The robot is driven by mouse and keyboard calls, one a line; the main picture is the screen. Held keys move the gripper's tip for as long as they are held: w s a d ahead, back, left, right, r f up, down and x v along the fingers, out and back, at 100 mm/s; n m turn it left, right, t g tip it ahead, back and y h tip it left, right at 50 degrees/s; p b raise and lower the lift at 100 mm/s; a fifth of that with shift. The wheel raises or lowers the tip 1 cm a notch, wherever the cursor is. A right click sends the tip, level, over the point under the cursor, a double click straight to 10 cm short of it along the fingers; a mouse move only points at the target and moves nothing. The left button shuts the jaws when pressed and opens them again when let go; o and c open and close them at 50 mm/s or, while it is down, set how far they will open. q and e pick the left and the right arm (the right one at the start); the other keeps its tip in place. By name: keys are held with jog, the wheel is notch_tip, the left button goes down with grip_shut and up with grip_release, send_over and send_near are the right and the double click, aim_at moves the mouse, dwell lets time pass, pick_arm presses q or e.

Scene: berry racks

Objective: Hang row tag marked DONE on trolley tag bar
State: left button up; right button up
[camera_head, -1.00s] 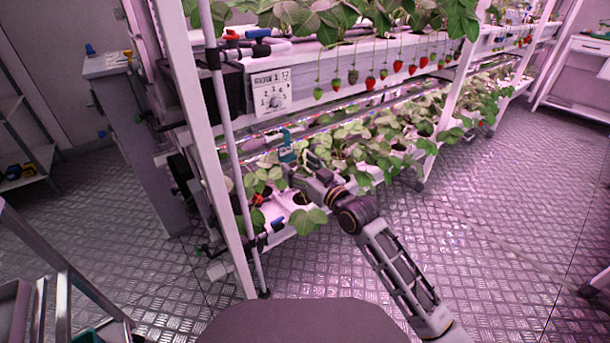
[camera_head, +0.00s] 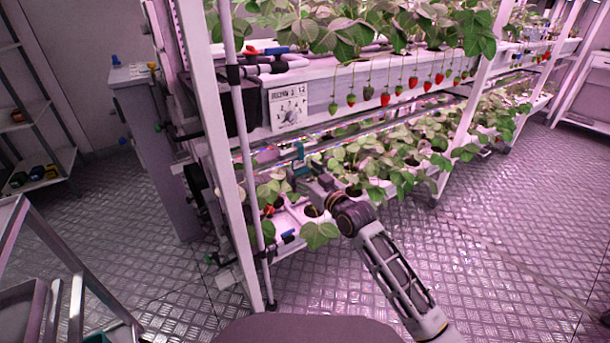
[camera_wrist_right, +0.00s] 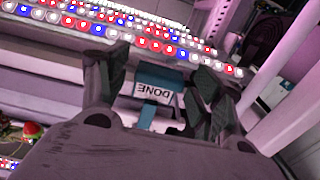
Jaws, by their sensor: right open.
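The row tag has a teal body with a white label reading DONE upside down in the right wrist view (camera_wrist_right: 155,90). Its teal part also shows small in the head view (camera_head: 299,150), at the lower level of the berry rack. My right gripper (camera_wrist_right: 160,88) is open, with one finger on each side of the tag; I cannot tell if they touch it. In the head view my right gripper (camera_head: 300,172) reaches in among the lower leaves. A metal frame with trays, perhaps the trolley (camera_head: 78,262), stands at lower left; I cannot make out its tag bar. My left gripper is out of view.
The rack's white upright (camera_head: 222,150) stands left of my right arm. Strawberry plants (camera_head: 385,150) crowd the lower shelf. A row sign (camera_head: 287,105) hangs above the gripper. A grey cabinet (camera_head: 165,150) and shelf (camera_head: 45,170) stand at left.

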jog(key=shift+c, duration=0.9)
jog(key=c, duration=0.7)
jog(key=shift+c, duration=0.2)
jog(key=shift+r+p, duration=1.05)
jog(key=shift+p, duration=0.15)
jog(key=shift+s+d, duration=0.15)
jog(key=shift+s, duration=0.05)
jog(key=p+v, duration=0.4)
jog(key=v, duration=0.2)
dwell(0.9)
jog(key=shift+s+d, duration=0.15)
jog(key=shift+s, duration=0.05)
